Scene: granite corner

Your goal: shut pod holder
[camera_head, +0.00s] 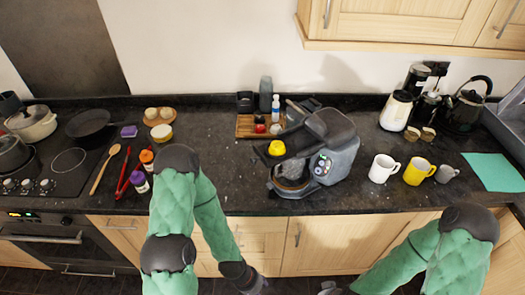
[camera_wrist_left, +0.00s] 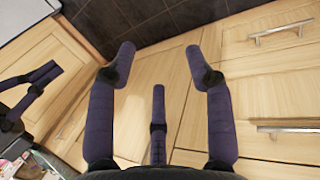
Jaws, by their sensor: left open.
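The dark grey coffee machine (camera_head: 335,140) stands on the counter right of centre, with a small lit panel on its front. Its pod holder (camera_head: 296,141) appears to stick out at the upper left of the machine, with a yellow pod-like piece (camera_head: 277,148) at its end. How far the holder is open is hard to tell at this size. My left gripper (camera_wrist_left: 162,60) is open and empty in the left wrist view, facing the wooden cabinet fronts. In the head view my left arm reaches down below the counter edge. My right gripper (camera_head: 330,288) is low at the bottom edge, mostly cut off.
A wooden tray (camera_head: 246,127) with small bottles stands behind the machine's left side. A white mug (camera_head: 382,168) and a yellow mug (camera_head: 418,171) stand to its right. Counter between jars and machine is clear.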

